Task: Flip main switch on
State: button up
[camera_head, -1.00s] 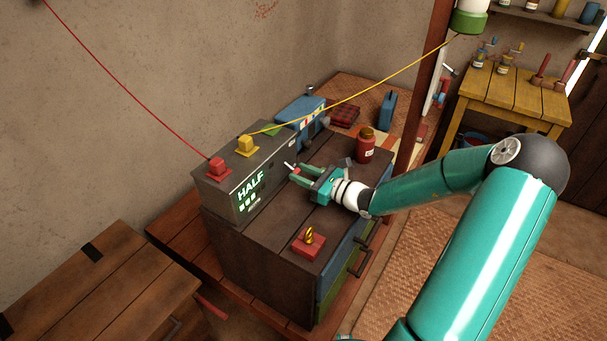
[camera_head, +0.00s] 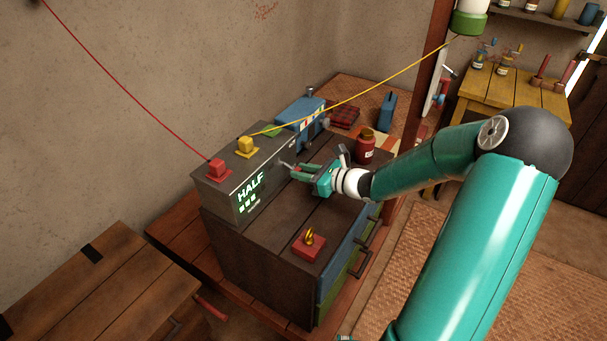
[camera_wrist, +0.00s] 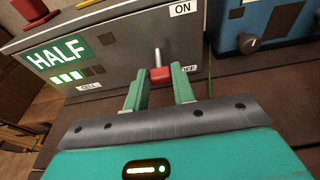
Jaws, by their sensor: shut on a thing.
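The grey metal box (camera_head: 240,175) stands on the dark cabinet, its lit display reading HALF. Its main switch (camera_wrist: 160,73) is a silver lever with a red grip, on the front face between an ON label (camera_wrist: 183,9) above and an OFF label (camera_wrist: 189,69) below. The red grip sits low, at about the height of OFF. My gripper (camera_wrist: 160,82) has its two green fingers on either side of the red grip, shut on it. In the head view my gripper (camera_head: 298,171) reaches the box from the right, and the fingers mostly hide the grip.
A red plug (camera_head: 217,168) and a yellow plug (camera_head: 246,146) with cables sit on the box. A blue device (camera_head: 302,112) stands behind it. A red jar (camera_head: 365,148) is close behind my gripper. A red block with a yellow ring (camera_head: 309,245) lies on the cabinet's front.

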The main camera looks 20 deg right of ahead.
aim_at(289, 166)
jog(key=r+g+h, duration=0.2)
jog(key=g, duration=0.1)
jog(key=shift+w+a+r, duration=0.1)
jog(key=shift+w+a, duration=0.05)
jog(key=shift+a, duration=0.15)
jog(key=shift+w+a+r+g+h, duration=0.1)
jog(key=shift+w+r+g+h, duration=0.1)
jog(key=shift+r+g+h, duration=0.45)
jog(key=shift+w+a+r+g+h, duration=0.15)
jog(key=shift+g+h, duration=0.3)
jog(key=shift+g, duration=0.5)
jog(key=shift+r, duration=0.1)
jog(key=o, duration=0.7)
jog(key=shift+w, duration=0.1)
jog(key=shift+d, duration=0.1)
